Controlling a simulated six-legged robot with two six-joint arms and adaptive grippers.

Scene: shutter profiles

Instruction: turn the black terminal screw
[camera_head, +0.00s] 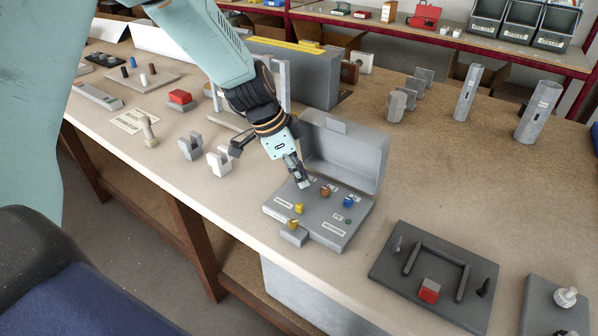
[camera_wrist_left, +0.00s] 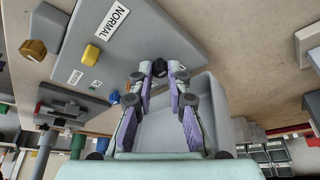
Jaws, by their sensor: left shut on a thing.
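The grey terminal box (camera_head: 318,222) stands near the table's front edge with its grey lid (camera_head: 345,150) raised behind. My left gripper (camera_head: 304,184) points down at the rear left of its top face, its fingers close together. In the left wrist view, the fingertips are shut on the dark, round black terminal screw (camera_wrist_left: 158,68). The screw is hidden by the fingers in the head view. Beside it are a yellow screw (camera_head: 299,208), a brown screw (camera_head: 326,190), a blue screw (camera_head: 348,201) and a small green one (camera_head: 347,219). My right gripper is not in view.
A dark board with a handle (camera_head: 437,265) lies to the right. The table right of the lid is largely clear.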

